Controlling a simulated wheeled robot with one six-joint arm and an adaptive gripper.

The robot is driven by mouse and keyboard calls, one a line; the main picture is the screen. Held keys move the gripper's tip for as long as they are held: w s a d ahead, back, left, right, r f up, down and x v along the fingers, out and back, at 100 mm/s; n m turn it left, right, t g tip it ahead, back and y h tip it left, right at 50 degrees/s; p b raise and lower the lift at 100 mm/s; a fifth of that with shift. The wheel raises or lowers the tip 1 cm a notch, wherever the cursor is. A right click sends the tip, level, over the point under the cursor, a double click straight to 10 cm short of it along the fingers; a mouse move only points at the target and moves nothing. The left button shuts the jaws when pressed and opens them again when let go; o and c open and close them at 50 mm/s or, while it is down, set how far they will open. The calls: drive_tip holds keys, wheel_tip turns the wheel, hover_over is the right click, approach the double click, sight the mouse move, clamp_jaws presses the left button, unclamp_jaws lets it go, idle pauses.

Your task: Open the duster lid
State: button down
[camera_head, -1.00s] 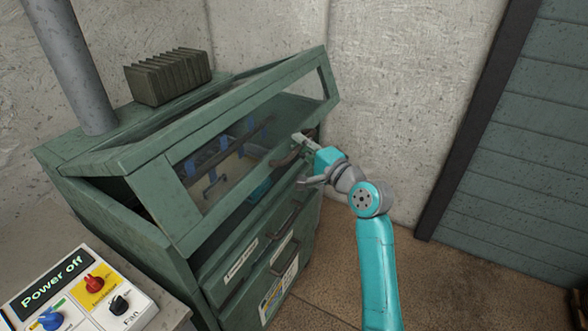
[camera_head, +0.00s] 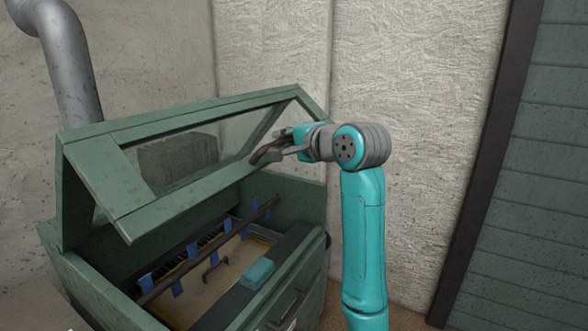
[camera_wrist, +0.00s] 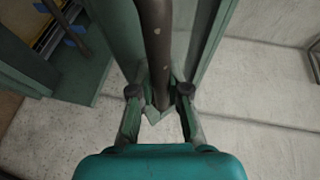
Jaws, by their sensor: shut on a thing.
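The duster is a green metal cabinet, and its green-framed lid (camera_head: 180,205) with a clear window is tilted up high in the head view. The lid's dark handle (camera_head: 268,152) is on the right part of its front edge. My gripper (camera_head: 282,148) is at that handle. In the wrist view my gripper (camera_wrist: 160,100) has its fingers on both sides of the brown bar-shaped handle (camera_wrist: 157,45), shut on it. The open cabinet body (camera_head: 95,290) shows its inside below the lid.
A grey pipe (camera_head: 68,80) rises at the back left. A plain wall (camera_head: 400,60) stands behind, and a slatted panel (camera_head: 540,180) is at right.

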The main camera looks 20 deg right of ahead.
drive_tip(key=w+a+r, duration=0.3)
drive_tip(key=w+r, duration=0.1)
drive_tip(key=r, duration=0.3)
drive_tip(key=w+a+r, duration=0.3)
drive_tip(key=w+r, duration=0.2)
drive_tip(key=r, duration=0.2)
drive_tip(key=shift+a, duration=0.25)
drive_tip(key=c, duration=1.1)
unclamp_jaws()
drive_tip(key=shift+c, duration=0.2)
drive_tip(key=shift+f, duration=0.1)
drive_tip(key=shift+s, duration=0.1)
drive_tip(key=v, duration=1.2)
